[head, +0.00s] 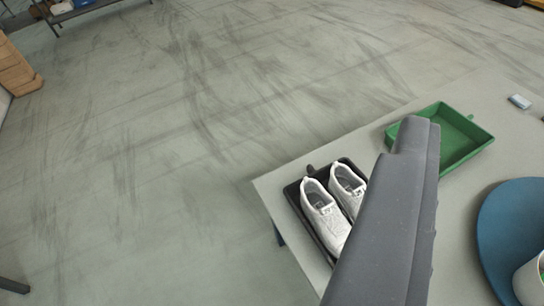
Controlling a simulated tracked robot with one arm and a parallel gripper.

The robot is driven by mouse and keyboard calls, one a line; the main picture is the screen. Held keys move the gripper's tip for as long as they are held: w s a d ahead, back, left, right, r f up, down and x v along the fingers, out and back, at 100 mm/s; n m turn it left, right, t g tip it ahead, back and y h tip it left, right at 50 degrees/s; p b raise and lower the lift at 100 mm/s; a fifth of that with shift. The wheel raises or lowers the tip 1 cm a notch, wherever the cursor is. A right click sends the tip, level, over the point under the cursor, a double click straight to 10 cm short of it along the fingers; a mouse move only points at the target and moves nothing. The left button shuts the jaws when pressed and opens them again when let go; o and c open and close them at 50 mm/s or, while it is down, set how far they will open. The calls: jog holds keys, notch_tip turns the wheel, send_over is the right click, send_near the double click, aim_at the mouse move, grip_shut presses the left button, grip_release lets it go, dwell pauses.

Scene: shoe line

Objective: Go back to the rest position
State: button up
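My gripper (412,140) shows as a long dark grey shape reaching up from the bottom edge, over the table (480,110). Its fingers cannot be told apart, and nothing held shows in it. A pair of white shoes (325,215) stands side by side in a black tray (293,197) at the table's left corner. My gripper hides the right part of the tray and part of the right shoe.
A green tray (462,150) lies behind my gripper and looks empty. A blue round plate (500,225) with a white cup (530,280) is at the right edge. A small grey block (520,102) lies far right. The floor left of the table is open, with cardboard boxes (15,70) far left.

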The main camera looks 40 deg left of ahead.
jog(key=shift+a, duration=0.2)
jog(key=shift+r, duration=0.15)
notch_tip(320, 180, up, 5)
jog(key=p, duration=0.5)
